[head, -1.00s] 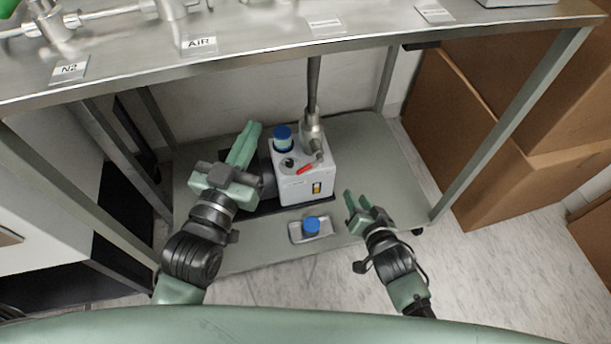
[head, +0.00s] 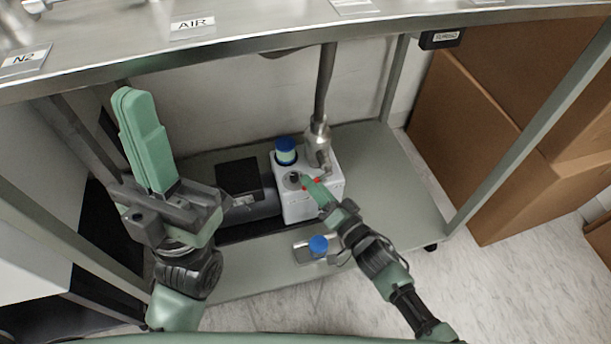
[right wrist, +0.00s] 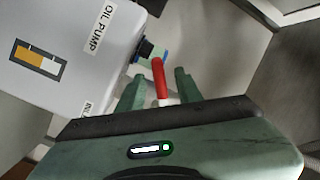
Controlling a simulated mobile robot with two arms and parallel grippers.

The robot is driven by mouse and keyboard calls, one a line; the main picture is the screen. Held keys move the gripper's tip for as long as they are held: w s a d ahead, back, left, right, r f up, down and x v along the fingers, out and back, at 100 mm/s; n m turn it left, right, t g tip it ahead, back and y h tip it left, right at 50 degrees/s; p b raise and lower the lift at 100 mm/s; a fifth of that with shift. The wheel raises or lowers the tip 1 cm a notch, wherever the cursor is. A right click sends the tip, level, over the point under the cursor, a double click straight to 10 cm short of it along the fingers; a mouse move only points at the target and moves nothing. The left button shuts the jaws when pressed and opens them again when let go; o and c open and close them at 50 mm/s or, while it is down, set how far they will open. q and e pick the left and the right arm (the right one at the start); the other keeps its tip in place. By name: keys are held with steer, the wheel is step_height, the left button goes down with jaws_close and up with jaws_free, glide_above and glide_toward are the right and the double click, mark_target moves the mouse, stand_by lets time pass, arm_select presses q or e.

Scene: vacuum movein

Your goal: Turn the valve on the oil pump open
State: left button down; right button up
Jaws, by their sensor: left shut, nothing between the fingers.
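The white oil pump (head: 298,206) stands on the lower shelf, and its labelled front shows in the right wrist view (right wrist: 70,50). The valve has a red handle (right wrist: 159,80) on a dark fitting at the pump's side in that view. My right gripper (right wrist: 158,88) is open, with one finger on each side of the red handle; I cannot tell whether either touches it. In the head view the right gripper (head: 314,186) covers most of the handle. My left gripper (head: 135,98) is shut and empty, pointing up to the left of the pump.
A blue-capped container (head: 286,151) stands on the pump's top, beside a steel pipe (head: 324,95). Another blue cap (head: 318,245) is on a small metal tray in front. The steel table top (head: 255,30) overhangs the pump. Cardboard boxes (head: 480,150) stand at right.

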steer(key=shift+w+a, duration=0.35)
steer(key=shift+w, duration=0.2)
jaws_close()
stand_by(1.1)
